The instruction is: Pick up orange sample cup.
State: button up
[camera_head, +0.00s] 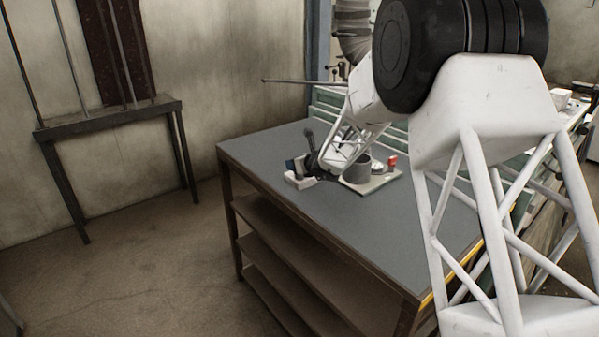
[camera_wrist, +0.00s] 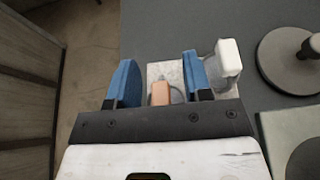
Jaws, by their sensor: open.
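The orange sample cup (camera_wrist: 160,92) shows in the wrist view between the two blue fingers of my gripper (camera_wrist: 158,65). Its lower part is hidden by the dark gripper body. A gap shows between the cup and the left finger; contact with the right finger cannot be told. My gripper is open. It also shows in the head view (camera_head: 296,167), low over the left part of the table, where I cannot make out the orange cup. A light speckled slab (camera_wrist: 164,71) lies beneath the cup.
A grey round base with a post (camera_wrist: 284,68) is further right. The front table surface is clear.

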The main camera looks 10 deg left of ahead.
grip_shut()
jog(key=shift+r, duration=0.1)
jog(key=shift+r, duration=1.45)
jog(key=shift+s+r, duration=0.2)
jog(key=shift+r, duration=0.1)
jog(key=s+d, duration=0.2)
jog(key=s, duration=0.5)
jog(key=s+d+r, duration=0.1)
jog(key=s+d, duration=0.2)
jog(key=s, duration=0.4)
jog(key=shift+s+r, duration=0.15)
jog(key=shift+s, duration=0.25)
